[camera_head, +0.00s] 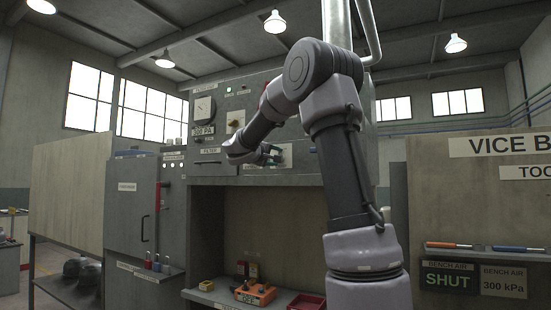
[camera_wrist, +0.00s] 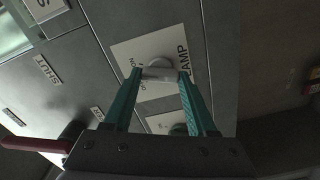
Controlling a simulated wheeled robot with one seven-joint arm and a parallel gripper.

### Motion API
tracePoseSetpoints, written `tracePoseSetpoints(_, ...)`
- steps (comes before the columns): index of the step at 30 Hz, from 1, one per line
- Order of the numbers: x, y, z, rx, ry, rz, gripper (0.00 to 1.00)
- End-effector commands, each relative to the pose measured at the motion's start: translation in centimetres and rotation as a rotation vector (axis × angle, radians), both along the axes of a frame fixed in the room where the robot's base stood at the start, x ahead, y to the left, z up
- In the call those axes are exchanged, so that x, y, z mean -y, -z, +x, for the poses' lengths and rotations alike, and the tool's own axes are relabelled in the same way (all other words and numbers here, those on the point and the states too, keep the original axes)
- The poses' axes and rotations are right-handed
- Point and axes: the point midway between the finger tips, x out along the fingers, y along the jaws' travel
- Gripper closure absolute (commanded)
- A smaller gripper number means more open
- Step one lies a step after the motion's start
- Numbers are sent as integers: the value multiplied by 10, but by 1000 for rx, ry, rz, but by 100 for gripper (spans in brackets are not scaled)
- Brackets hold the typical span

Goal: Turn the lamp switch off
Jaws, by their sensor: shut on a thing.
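The lamp switch is a pale grey rotary knob (camera_wrist: 155,66) on a white plate (camera_wrist: 125,48) lettered LAMP in the wrist view. My gripper (camera_wrist: 159,76) has its two green fingers on either side of the knob's bar, shut on it. A lower part of the plate's lettering is partly covered by the fingers. In the head view my gripper (camera_head: 274,156) reaches the front of the grey panel (camera_head: 225,170), where the switch is mostly hidden by my arm. Which way the knob points cannot be told clearly.
A red handle (camera_wrist: 35,143) is at the lower left in the wrist view. An orange box (camera_head: 256,294) lies on the shelf below. A bench panel (camera_head: 480,210) stands right.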

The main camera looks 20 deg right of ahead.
Motion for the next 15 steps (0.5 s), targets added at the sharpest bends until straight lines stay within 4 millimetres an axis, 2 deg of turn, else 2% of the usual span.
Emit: tracePoseSetpoints(15, -1, 2, 0, -372, -1, -289, 98)
